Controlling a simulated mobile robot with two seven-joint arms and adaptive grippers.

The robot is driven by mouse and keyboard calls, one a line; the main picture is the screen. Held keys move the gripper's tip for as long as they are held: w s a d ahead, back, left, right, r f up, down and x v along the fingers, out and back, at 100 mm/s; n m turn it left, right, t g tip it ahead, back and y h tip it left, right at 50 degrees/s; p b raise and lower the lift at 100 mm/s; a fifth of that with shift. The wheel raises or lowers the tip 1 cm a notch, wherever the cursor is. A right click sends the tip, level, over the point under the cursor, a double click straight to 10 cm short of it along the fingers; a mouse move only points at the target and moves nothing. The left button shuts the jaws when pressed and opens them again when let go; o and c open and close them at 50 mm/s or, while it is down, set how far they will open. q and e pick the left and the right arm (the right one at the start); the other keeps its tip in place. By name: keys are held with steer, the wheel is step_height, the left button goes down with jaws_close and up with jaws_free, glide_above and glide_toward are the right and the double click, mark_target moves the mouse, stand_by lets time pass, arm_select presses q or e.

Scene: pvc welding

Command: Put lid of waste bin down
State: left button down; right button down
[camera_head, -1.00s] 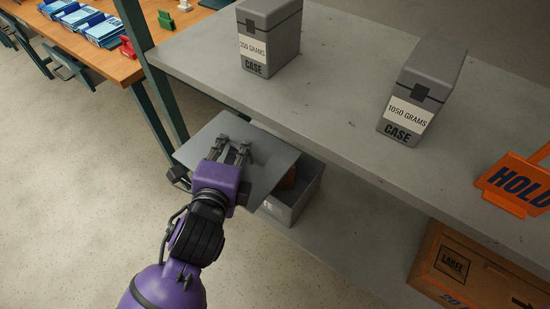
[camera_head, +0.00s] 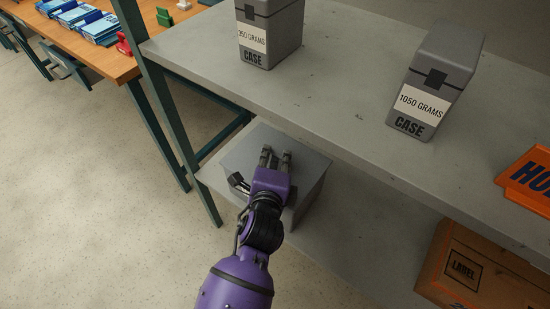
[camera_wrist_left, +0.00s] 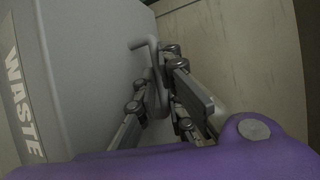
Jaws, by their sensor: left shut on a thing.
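The waste bin (camera_head: 308,200) stands on the lower shelf, under the edge of the upper shelf. Its flat grey lid (camera_head: 308,166) covers its top in the head view, and the inside is hidden; whether it rests fully on the rim I cannot tell. My left gripper (camera_head: 275,155) is over the lid and shut on its bent grey handle (camera_wrist_left: 150,62), which shows between the fingers in the left wrist view. The WASTE label (camera_wrist_left: 22,90) shows at the left of that view. My right gripper is not in view.
The upper grey shelf (camera_head: 330,105) overhangs close behind the bin and carries two grey cases (camera_head: 268,38) (camera_head: 432,85) and an orange HOLD sign (camera_head: 530,180). A green shelf post (camera_head: 165,110) stands left of the bin. A cardboard box (camera_head: 480,270) is at lower right.

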arm_select(q)
steer(key=shift+f, duration=0.2)
steer(key=shift+f, duration=0.15)
steer(key=c, duration=1.9)
jaws_free()
steer(key=shift+o, duration=0.2)
steer(key=shift+r, duration=0.45)
steer(key=p+v, duration=0.1)
steer(key=v, duration=1.1)
steer(key=shift+f, duration=0.2)
